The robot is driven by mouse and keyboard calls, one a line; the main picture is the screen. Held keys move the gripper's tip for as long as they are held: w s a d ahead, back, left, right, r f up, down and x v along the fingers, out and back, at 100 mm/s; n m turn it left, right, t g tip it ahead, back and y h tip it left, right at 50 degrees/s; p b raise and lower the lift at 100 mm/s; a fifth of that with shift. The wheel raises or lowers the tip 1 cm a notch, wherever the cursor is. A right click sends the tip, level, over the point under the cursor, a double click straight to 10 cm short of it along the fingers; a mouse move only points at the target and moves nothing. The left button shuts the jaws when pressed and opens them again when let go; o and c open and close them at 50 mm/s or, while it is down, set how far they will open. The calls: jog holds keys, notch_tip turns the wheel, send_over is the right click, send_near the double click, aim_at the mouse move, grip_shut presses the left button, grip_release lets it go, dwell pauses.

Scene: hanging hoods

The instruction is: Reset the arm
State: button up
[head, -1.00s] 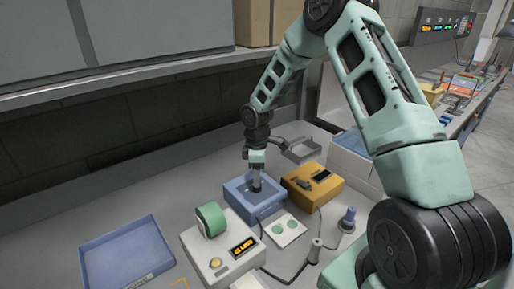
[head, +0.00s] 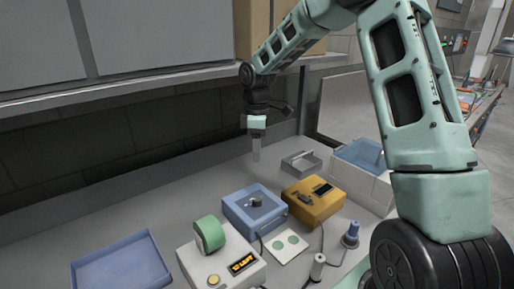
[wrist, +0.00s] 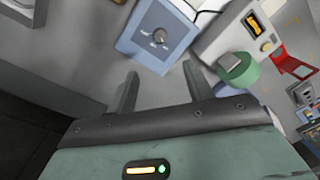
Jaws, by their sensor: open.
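My gripper (head: 256,154) hangs from the raised arm, pointing down, well above the workbench and behind the blue box. In the wrist view my gripper (wrist: 160,88) shows two grey fingers standing apart with nothing between them. A blue box (head: 238,217) with a dark knob (head: 256,200) on top stands on the bench below. The blue box also shows at the top of the wrist view (wrist: 138,50), with its knob (wrist: 160,37) uncovered. My gripper touches nothing.
A yellow box (head: 312,208) stands right of the blue box. A white device with a green roll (head: 209,234) is in front. A blue tray (head: 122,265) lies at left. Grey cabinets (head: 150,40) overhang the bench at the back. A white bin (head: 358,180) stands at right.

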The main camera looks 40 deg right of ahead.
dwell(0.3)
jog(key=s+a+r, duration=0.1)
jog(key=s+a, duration=0.6)
jog(key=a, duration=0.4)
jog(key=s+a+r, duration=0.1)
jog(key=s+a, duration=0.6)
jog(key=a, duration=0.3)
jog(key=s+a+m, duration=0.1)
jog(key=s+a, duration=0.2)
jog(key=s, duration=0.5)
jog(key=s+a+f+m+b, duration=0.1)
jog(key=s+a, duration=0.2)
jog(key=s, duration=0.6)
jog(key=shift+s+f+m, duration=0.2)
jog(key=shift+f+m, duration=0.05)
jog(key=shift+m, duration=0.05)
